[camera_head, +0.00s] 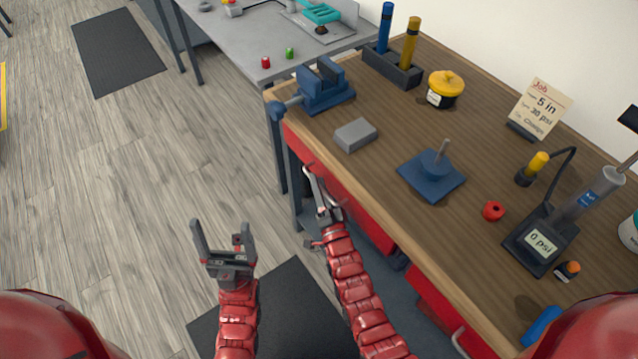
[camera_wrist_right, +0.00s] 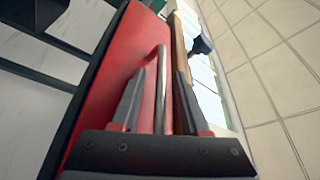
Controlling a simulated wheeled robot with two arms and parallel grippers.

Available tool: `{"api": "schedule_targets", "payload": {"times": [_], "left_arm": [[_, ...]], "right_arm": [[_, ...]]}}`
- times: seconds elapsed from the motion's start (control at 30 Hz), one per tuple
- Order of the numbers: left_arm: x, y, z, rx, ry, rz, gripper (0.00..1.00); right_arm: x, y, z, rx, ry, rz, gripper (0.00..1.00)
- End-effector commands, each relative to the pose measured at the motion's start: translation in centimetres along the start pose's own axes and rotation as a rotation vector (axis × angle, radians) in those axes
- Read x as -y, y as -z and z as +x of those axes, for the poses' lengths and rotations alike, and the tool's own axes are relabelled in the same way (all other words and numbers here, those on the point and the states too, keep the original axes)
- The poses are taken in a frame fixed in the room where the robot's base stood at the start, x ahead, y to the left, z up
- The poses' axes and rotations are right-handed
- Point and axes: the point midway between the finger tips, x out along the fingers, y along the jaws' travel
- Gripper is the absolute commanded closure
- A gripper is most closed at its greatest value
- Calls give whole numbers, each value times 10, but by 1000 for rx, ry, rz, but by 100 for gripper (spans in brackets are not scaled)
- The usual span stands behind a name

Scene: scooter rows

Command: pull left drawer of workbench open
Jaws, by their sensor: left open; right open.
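The workbench (camera_head: 400,215) has a wooden top and red drawers under its front edge. The left drawer (camera_head: 368,222) appears closed, its front partly hidden by my right arm. In the right wrist view its red front (camera_wrist_right: 105,75) carries a long silver bar handle (camera_wrist_right: 161,85). My right gripper (camera_head: 318,190) is at this front and open. In the right wrist view its fingers (camera_wrist_right: 160,78) stand on either side of the handle, apart from it as far as I can tell. My left gripper (camera_head: 222,238) is open and empty over the floor, left of the bench.
A second red drawer (camera_head: 438,312) is further right. On the bench are a blue vise (camera_head: 325,88), a grey block (camera_head: 355,135), a blue stand (camera_head: 431,175) and a pump (camera_head: 540,240). A grey table (camera_head: 240,50) stands behind.

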Motion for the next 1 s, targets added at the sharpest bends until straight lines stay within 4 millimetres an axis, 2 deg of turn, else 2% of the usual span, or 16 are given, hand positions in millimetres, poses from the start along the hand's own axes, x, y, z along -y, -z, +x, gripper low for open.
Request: {"api": "schedule_targets", "payload": {"times": [0.17,0.4,1.0], "left_arm": [[0,0,0,0,0,0,15],[0,0,0,0,0,0,15],[0,0,0,0,0,0,15]], "right_arm": [[0,0,0,0,0,0,55],[0,0,0,0,1,0,99],[0,0,0,0,0,-1,100]]}}
